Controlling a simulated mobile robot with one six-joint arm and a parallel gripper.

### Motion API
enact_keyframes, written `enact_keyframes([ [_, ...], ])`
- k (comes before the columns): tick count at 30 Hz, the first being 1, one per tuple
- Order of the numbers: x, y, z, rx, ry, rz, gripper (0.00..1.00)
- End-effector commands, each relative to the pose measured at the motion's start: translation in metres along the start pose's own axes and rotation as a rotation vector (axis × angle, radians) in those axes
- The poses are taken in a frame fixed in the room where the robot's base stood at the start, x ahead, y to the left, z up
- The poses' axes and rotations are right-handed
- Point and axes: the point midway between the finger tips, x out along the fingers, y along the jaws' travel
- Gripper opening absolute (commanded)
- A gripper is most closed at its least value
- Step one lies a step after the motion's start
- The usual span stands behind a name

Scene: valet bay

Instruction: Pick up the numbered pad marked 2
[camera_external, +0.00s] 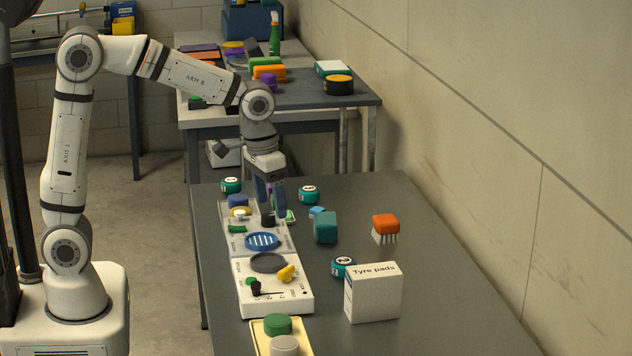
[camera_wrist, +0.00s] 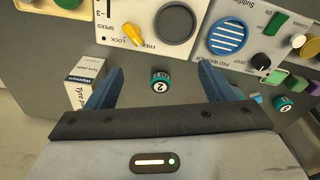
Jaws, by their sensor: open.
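The numbered pad marked 2 is a small teal round pad with a white face (camera_wrist: 160,79), lying on the grey table. In the wrist view it appears between my two fingers, farther off and untouched. In the external view it seems to be the teal pad beside the box (camera_external: 343,267), its digit too small to read. My gripper (camera_external: 270,198) is open and empty above the far part of the control panel; its blue fingers also show in the wrist view (camera_wrist: 161,80). Two similar teal pads, one at far left (camera_external: 231,185) and one farther right (camera_external: 309,194), have unreadable marks.
The white Tyre pads box (camera_external: 373,293) stands right next to the pad. A teal block (camera_external: 326,227) and an orange-topped brush (camera_external: 385,228) stand farther back. The white control panel (camera_external: 273,295) fills the table's left side.

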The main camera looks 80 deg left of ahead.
Motion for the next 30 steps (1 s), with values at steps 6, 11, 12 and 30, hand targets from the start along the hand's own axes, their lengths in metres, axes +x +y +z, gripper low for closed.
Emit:
enact_keyframes([
  [6, 0.048, 0.01, -0.081, -0.128, -0.058, -0.021, 0.76],
  [11, 0.087, 0.012, -0.124, -0.21, -0.089, -0.035, 0.76],
  [12, 0.095, 0.012, -0.132, -0.225, -0.095, -0.038, 0.76],
  [30, 0.161, 0.012, -0.147, -0.273, -0.115, -0.048, 0.76],
])
